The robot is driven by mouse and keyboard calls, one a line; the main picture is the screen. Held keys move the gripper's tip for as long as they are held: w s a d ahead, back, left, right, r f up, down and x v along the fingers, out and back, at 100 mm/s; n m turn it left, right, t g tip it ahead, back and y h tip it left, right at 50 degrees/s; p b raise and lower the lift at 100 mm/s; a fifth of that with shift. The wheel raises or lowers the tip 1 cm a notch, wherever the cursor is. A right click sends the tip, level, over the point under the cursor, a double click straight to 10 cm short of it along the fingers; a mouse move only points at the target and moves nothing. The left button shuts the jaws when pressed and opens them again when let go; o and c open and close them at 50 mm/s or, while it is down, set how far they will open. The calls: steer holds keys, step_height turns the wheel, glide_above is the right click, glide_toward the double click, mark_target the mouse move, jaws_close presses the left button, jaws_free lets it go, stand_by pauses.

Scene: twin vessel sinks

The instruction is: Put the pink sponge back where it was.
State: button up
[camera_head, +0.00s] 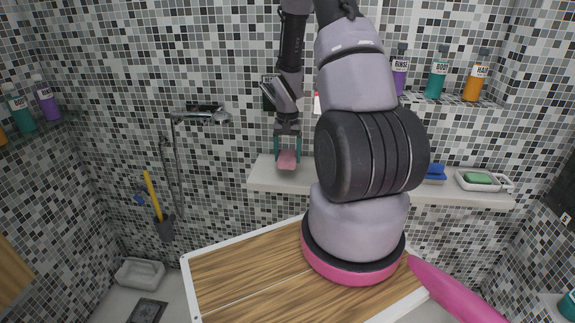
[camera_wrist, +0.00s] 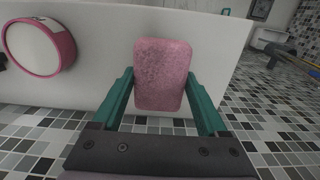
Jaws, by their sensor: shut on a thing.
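The pink sponge (camera_head: 287,161) is held between the teal fingers of my gripper (camera_head: 287,152), which points down. In the head view it is at the left part of the white wall shelf (camera_head: 263,183). I cannot tell whether the sponge touches the shelf or hangs above or in front of it. In the wrist view the sponge (camera_wrist: 162,80) stands out between the two fingers of my gripper (camera_wrist: 160,92), its broad face toward the camera. My arm hides the middle of the shelf.
A blue item (camera_head: 435,173) and a white dish with green soap (camera_head: 480,178) are on the shelf's right. Bottles (camera_head: 437,75) stand on a higher shelf. A wall shower fitting (camera_head: 205,116) is at left. The shelf's left end looks bare.

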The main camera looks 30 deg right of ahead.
mark_target(287, 155)
steer(key=shift+f, duration=1.8)
steer(key=shift+f, duration=0.15)
steer(key=o, duration=1)
step_height(287, 155, up, 13)
steer(key=shift+f, duration=0.15)
steer(key=s+a+r+n+t, duration=0.1)
steer(key=s+a+r+t, duration=0.2)
steer(key=r, duration=0.5)
steer(key=s+a+r, duration=0.3)
steer(key=s+r, duration=0.1)
steer(key=r, duration=0.5)
steer(key=s+a+r+n+t, duration=0.15)
steer(key=s+a+r, duration=0.25)
steer(key=r, duration=0.4)
steer(key=s+a+r+t, duration=0.1)
steer(key=s+r, duration=0.1)
steer(key=s, duration=0.1)
steer(key=s+a+r+y, duration=0.1)
steer(key=s, duration=0.2)
steer(key=s+a+r+t+y, duration=0.1)
steer(key=s+r, duration=0.1)
steer(key=shift+s+a+r+t, duration=0.2)
steer(key=shift+s+r+t, duration=0.1)
steer(key=shift+s+t, duration=0.1)
